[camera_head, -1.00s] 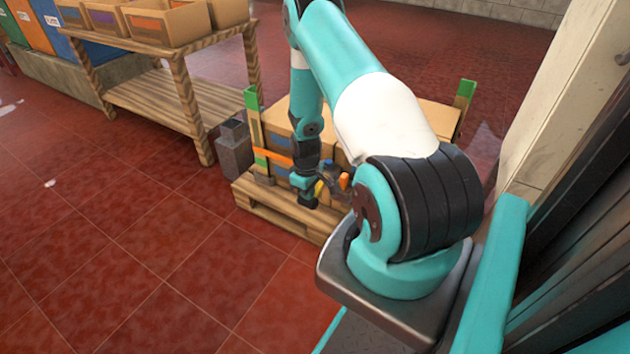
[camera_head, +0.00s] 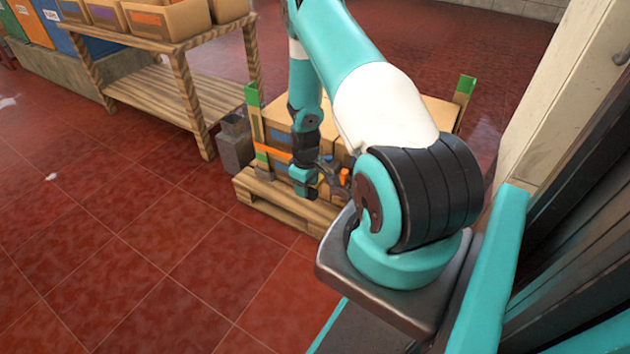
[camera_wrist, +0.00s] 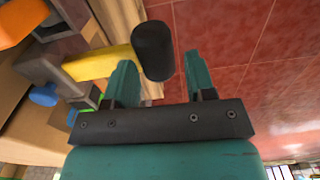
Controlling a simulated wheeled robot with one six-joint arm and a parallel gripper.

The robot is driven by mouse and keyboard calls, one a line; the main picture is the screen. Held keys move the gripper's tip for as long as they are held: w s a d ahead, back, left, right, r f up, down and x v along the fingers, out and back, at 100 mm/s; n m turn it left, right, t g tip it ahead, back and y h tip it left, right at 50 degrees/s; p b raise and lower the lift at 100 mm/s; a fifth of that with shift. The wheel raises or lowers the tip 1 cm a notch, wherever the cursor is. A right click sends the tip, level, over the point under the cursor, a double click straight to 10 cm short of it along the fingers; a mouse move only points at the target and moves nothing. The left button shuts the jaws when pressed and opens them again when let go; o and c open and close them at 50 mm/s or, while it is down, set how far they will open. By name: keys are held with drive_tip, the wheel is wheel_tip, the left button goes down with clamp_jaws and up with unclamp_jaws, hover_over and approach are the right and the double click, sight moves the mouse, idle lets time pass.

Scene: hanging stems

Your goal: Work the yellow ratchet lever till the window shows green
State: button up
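In the wrist view the yellow lever (camera_wrist: 100,63) runs from a grey ratchet body (camera_wrist: 45,70) at the left to a black grip (camera_wrist: 153,50). My gripper (camera_wrist: 160,60) has its two teal fingers apart, with the black grip showing between their tips. The left finger is close to the grip and a gap shows at the right finger; I cannot tell whether either touches. A blue knob (camera_wrist: 43,95) sits below the ratchet body. A small green patch shows beside the left finger; I cannot tell whether it is the window. In the head view my gripper (camera_head: 302,182) is beside the strapped load.
The load of cardboard boxes (camera_head: 280,115) stands on a wooden pallet (camera_head: 285,212) with green-topped corner posts. An orange strap (camera_wrist: 20,20) crosses it. A grey bin (camera_head: 235,148) and a wooden shelf (camera_head: 185,85) stand to the left. The red tiled floor in front is clear.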

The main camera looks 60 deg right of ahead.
drive_tip(key=o, duration=0.6)
drive_tip(key=shift+c, duration=0.2)
wheel_tip(320, 180, up, 9)
drive_tip(key=p, duration=0.7)
drive_tip(key=shift+p, duration=0.35)
